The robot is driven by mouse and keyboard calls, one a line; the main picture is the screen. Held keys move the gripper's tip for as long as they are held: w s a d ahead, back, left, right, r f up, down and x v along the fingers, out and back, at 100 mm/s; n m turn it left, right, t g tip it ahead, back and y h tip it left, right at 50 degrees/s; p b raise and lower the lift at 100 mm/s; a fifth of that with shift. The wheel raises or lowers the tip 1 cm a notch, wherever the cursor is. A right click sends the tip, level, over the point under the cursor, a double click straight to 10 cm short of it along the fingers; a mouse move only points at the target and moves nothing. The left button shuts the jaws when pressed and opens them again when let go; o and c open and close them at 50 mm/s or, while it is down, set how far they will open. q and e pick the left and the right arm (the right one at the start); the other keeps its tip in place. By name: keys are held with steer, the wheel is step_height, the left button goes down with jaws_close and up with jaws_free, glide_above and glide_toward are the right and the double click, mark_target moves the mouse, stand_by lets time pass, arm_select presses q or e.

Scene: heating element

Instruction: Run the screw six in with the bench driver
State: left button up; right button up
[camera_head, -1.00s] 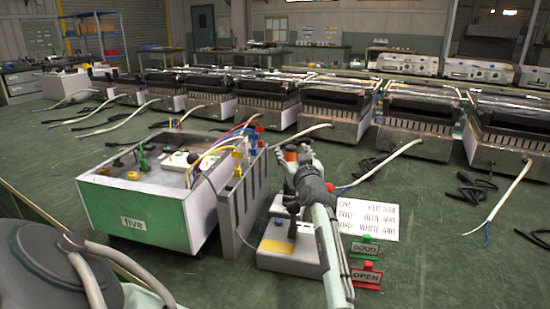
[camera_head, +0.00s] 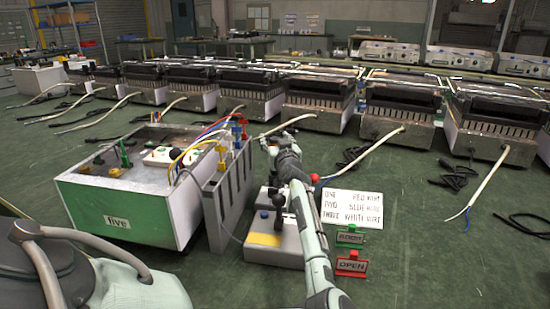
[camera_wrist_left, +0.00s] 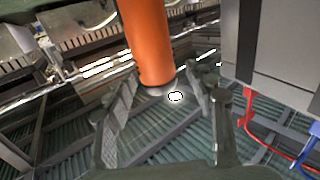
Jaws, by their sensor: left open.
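A green-and-white box (camera_head: 130,205) labelled "five" stands left of centre in the head view. Beside its right side is a grey slotted holder (camera_head: 231,195) with coloured plugs at its top. My left gripper (camera_head: 281,140) is beyond the holder, to its right, with its fingers spread. In the left wrist view an upright orange cylinder (camera_wrist_left: 148,40), perhaps the bench driver, with a dark lower end, shows between the open fingers (camera_wrist_left: 160,85). I cannot tell whether they touch it. I cannot make out screw six. My right gripper is not in view.
A grey unit (camera_head: 273,243) with a black lever and yellow patch stands close left of my arm. Heater units with loose cables line the back.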

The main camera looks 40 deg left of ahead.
arm_select(q)
jaws_close()
stand_by(0.3)
steer(key=shift+r, duration=0.25)
